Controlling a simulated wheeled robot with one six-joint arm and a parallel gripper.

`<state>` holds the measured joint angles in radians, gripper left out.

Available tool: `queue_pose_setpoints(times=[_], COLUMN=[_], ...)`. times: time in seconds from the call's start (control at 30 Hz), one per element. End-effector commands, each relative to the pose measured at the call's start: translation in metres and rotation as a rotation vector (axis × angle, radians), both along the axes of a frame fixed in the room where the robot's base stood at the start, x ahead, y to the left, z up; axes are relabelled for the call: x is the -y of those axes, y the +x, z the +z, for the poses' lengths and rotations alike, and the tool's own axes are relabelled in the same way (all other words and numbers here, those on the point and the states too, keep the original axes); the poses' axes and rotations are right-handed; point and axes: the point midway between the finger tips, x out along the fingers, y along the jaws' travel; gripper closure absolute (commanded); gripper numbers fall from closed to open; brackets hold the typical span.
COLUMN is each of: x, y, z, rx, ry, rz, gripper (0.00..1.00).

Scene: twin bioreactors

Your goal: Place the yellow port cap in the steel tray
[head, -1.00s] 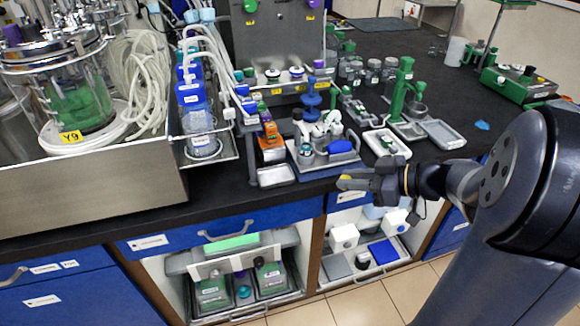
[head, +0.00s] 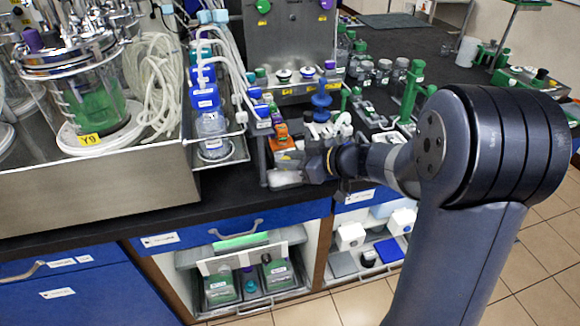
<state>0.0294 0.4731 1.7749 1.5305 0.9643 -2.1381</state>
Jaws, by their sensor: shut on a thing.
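My gripper (head: 298,163) is at the front edge of the bench, shut on the yellow port cap (head: 285,157), which shows only as a small yellowish patch at the fingertips. In this view the gripper tips are just above and over the back of the tray. The cap appears to be held above the tray; the exact height cannot be told. My gripper and forearm hide part of the tray's right side.
An orange box (head: 281,140) stands just behind the tray. A blue stacked knob (head: 321,104) and a green stand (head: 411,90) are behind my arm. Open shelves are below the bench.

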Motion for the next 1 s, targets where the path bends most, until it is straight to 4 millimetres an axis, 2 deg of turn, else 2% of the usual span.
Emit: queue_pose_setpoints(times=[0.07, 0.37, 0.83, 0.87, 1.0], x=[-0.004, -0.003, -0.003, -0.003, -0.003], y=[0.001, 0.002, 0.002, 0.002, 0.002], z=[-0.001, -0.034, -0.039, -0.037, -0.037], rx=[-0.001, -0.001, 0.002, 0.002, 0.001], ry=[0.0, 0.001, 0.0, 0.0, 0.0], rz=[0.002, 0.001, 0.001, 0.001, 0.0], gripper=[1.0, 1.0, 1.0, 0.77, 0.65])
